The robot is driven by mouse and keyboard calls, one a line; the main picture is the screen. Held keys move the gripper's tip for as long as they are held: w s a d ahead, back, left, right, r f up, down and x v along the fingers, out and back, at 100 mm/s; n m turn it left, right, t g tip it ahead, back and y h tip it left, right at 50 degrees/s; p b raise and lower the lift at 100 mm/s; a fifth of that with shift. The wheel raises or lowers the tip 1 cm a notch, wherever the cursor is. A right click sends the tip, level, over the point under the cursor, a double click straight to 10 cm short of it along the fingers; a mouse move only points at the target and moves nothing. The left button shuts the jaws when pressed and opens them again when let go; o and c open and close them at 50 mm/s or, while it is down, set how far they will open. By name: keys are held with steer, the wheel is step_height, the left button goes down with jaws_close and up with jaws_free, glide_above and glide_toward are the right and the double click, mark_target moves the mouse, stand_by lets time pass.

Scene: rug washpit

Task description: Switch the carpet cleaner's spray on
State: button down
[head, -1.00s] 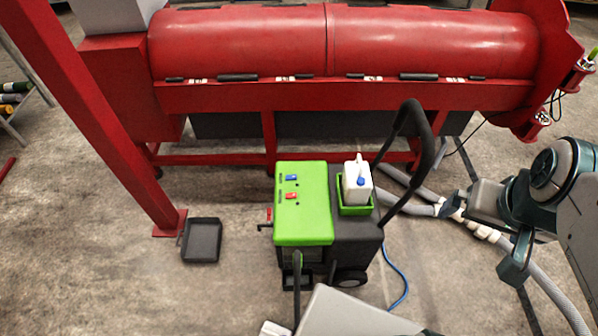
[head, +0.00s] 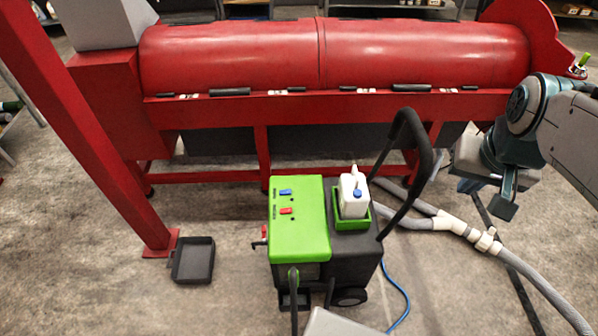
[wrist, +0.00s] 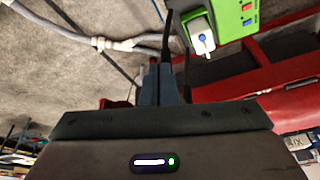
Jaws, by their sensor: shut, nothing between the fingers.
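The carpet cleaner (head: 297,243) stands on the floor in the head view, with a green top and dark body. A blue switch (head: 285,192) and a red switch (head: 286,211) sit on its green top; their labels are too small to read. Both switches also show at the top right of the wrist view, red (wrist: 247,6) and blue (wrist: 250,21). My gripper (wrist: 161,69) is shut and empty, its two fingers together in the wrist view. It is well to the right of the cleaner in the head view, clear of the switches.
A black push handle (head: 425,155) and a white bottle (head: 353,195) in a green holder stand on the switches' right. A grey hose (head: 450,226) lies on the floor. A long red machine (head: 320,60) runs behind. A black tray (head: 193,260) lies left.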

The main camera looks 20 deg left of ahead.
steer(key=w+a+f+n+b, duration=0.1)
steer(key=w+a+f+b, duration=0.25)
steer(key=w, duration=0.25)
steer(key=w+a+f+b, duration=0.3)
steer(key=w+a, duration=0.2)
steer(key=w, duration=0.1)
steer(key=n+b, duration=0.3)
steer(key=b, duration=1.5)
glide_above(289, 191)
steer(key=s, duration=0.4)
step_height(289, 191, down, 36)
steer(key=shift+y, duration=0.3)
steer(key=shift+w+d, duration=0.1)
steer(key=shift+d, duration=0.05)
steer(key=b+x, duration=0.1)
steer(key=x, duration=0.3)
steer(key=b+x, duration=0.1)
steer(key=x, duration=0.3)
steer(key=s+b+x, duration=0.1)
steer(key=x, duration=0.4)
steer(key=shift+d+f, duration=0.2)
steer(key=shift+d, duration=0.15)
steer(key=shift+f, duration=0.5)
steer(key=shift+d, duration=0.1)
